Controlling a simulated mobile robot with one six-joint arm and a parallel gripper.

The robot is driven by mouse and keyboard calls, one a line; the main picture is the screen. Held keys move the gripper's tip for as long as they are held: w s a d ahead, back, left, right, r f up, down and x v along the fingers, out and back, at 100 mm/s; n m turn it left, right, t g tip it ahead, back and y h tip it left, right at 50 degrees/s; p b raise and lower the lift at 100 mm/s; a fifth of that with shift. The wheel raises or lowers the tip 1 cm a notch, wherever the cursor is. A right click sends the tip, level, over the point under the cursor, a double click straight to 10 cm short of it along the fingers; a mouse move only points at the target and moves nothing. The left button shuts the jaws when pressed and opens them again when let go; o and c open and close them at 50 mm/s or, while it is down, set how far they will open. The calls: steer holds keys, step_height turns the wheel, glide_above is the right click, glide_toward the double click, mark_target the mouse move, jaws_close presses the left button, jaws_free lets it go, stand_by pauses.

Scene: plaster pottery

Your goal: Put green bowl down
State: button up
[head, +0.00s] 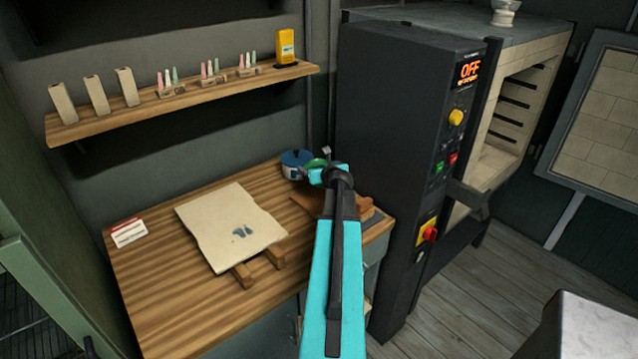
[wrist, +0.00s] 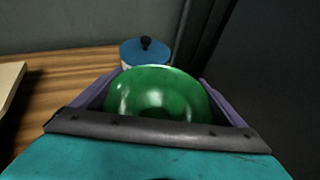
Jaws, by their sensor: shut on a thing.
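The glossy green bowl (wrist: 155,92) fills the middle of the wrist view, between the two dark fingers of my gripper (wrist: 157,86). My gripper is shut on it. In the head view my gripper (head: 328,166) is over the back right part of the wooden worktop (head: 165,290), close to the kiln. Only a small green part of the bowl (head: 314,164) shows there, and my arm hides the rest. I cannot tell how high the bowl is above the worktop.
A pot with a blue lid (head: 297,160) stands just beyond the bowl. A pale slab (head: 225,222) lies on wooden strips at the worktop's middle. The dark kiln (head: 390,130) rises close on the right. A shelf (head: 200,93) with small items hangs above.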

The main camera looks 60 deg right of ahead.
steer(key=shift+f, duration=1.15)
steer(key=shift+f, duration=1.9)
steer(key=shift+f, duration=0.15)
steer(key=o, duration=0.9)
steer(key=shift+r, duration=0.2)
steer(key=shift+b+v, duration=1.05)
steer(key=shift+v, duration=4.9)
